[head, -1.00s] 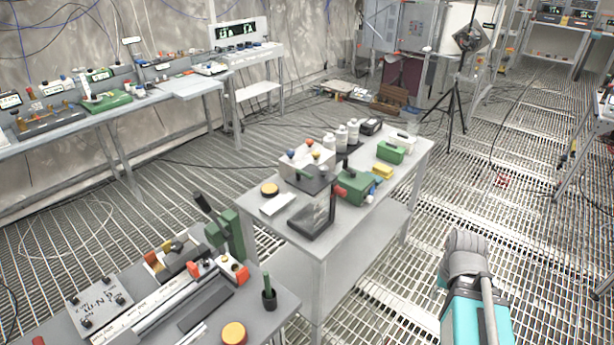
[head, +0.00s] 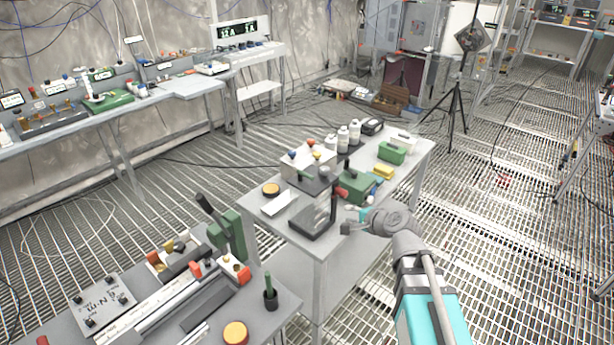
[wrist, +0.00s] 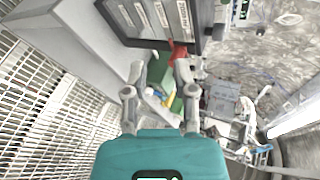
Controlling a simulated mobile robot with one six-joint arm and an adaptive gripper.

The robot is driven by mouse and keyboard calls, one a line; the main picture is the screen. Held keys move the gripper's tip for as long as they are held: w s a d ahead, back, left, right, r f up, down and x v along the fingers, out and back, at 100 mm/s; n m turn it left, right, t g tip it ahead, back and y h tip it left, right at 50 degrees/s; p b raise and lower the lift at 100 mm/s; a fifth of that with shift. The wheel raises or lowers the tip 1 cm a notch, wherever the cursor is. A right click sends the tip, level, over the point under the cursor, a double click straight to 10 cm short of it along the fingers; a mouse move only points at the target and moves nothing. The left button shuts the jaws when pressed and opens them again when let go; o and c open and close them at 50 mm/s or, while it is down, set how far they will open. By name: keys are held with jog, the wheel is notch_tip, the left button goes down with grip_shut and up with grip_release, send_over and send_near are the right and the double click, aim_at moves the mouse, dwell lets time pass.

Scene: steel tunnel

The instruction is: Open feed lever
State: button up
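No part is labelled feed lever in a way I can read. A red handle (head: 341,192) sticks out at the top of a dark upright post (head: 333,208) on the middle table, and it fits a lever. The post rises from a black-based device (head: 308,232). In the wrist view the red handle (wrist: 177,52) lies just beyond my fingertips, beside a dark-framed panel (wrist: 130,22). My gripper (head: 349,223) is at the table's right edge, close to the device. In the wrist view my gripper (wrist: 160,72) has its fingers apart, with nothing held between them.
The middle table (head: 312,262) also carries a green box (head: 356,188), a yellow block (head: 384,172) and white bottles (head: 343,140). A nearer bench (head: 285,312) with a green block and dark lever (head: 226,230) stands at lower left.

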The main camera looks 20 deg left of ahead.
jog(key=w+a+r+m+t+y, duration=0.1)
jog(key=a+r+m+t, duration=0.1)
jog(key=a+r+m, duration=0.3)
jog(key=shift+w+a+t+y, duration=0.25)
jog(key=shift+a+t+y, duration=0.05)
jog(key=shift+t+y, duration=0.1)
jog(key=shift+w+a, duration=0.1)
